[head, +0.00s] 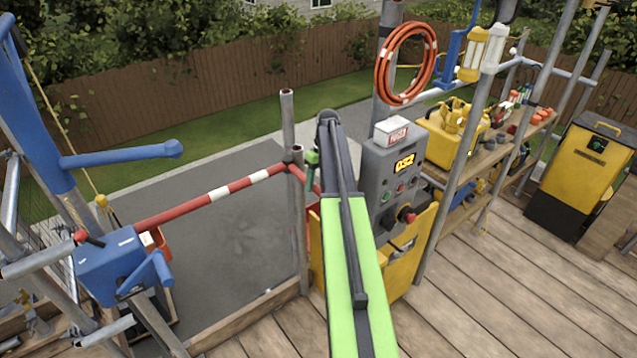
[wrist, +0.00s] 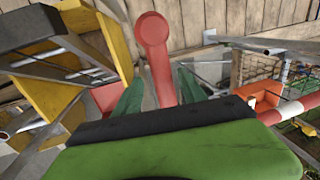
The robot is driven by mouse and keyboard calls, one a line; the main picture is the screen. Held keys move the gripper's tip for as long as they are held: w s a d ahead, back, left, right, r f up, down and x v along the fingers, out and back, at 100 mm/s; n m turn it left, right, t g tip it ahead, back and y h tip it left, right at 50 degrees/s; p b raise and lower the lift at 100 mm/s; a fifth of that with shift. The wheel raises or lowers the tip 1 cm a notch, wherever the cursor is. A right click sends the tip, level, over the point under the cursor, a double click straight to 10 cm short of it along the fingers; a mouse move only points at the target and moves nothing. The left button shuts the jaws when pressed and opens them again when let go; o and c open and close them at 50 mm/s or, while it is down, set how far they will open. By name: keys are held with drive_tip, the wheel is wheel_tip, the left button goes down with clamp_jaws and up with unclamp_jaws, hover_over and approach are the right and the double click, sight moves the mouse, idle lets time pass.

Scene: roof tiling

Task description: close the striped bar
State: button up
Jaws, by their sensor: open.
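The red-and-white striped bar (head: 215,193) stretches across the gap in the railing, from near the blue winch on the left to the upright pole in the middle. I cannot tell whether its left end is seated. A striped piece also shows at the right of the wrist view (wrist: 292,110). In the wrist view, a red arm with a rounded end (wrist: 155,50) lies beyond and between the green fingers of my gripper (wrist: 160,92). The fingers are apart; contact with the red arm is not clear. In the head view my gripper (head: 313,158) is mostly hidden behind my arm.
The blue winch (head: 110,262) stands at the left, with an orange container (head: 160,245) behind it. A grey control box (head: 393,175) on a yellow panel stands right of the pole (head: 290,125). A tool shelf is at the right. The deck in front is clear.

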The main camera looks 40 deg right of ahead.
drive_tip(key=d+r+p, duration=0.3)
drive_tip(key=r+p, duration=1.3)
drive_tip(key=shift+r, duration=0.4)
drive_tip(key=shift+s+d, duration=0.1)
